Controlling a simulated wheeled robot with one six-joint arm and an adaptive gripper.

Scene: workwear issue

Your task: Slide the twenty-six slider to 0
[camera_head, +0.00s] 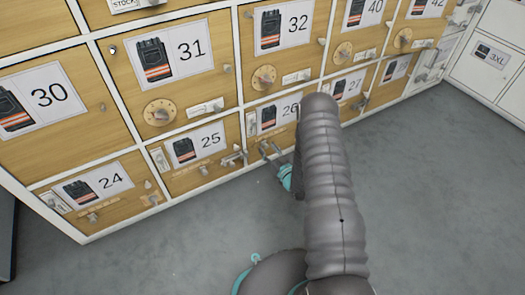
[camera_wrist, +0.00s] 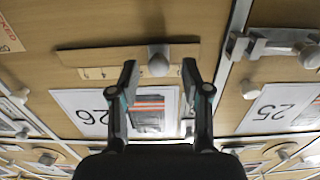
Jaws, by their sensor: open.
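Door 26 is a wooden locker door; its label (camera_wrist: 88,110) shows upside down in the wrist view, and in the camera_head view door 26's label (camera_head: 277,113) is partly hidden by my arm. The scale's figures are too small to read surely. My gripper (camera_wrist: 159,76) is open, with one fingertip on each side of the knob and gaps between. In the camera_head view my gripper (camera_head: 277,153) is low at door 26, partly hidden.
Door 25 (camera_head: 197,150) is beside it, with a protruding latch (camera_wrist: 270,45) and a round knob (camera_wrist: 250,90) nearby. Dials (camera_head: 264,78) sit on doors above. A red-lettered tag (camera_wrist: 8,35) shows at the wrist view's corner. Grey floor (camera_head: 190,245) is clear in front.

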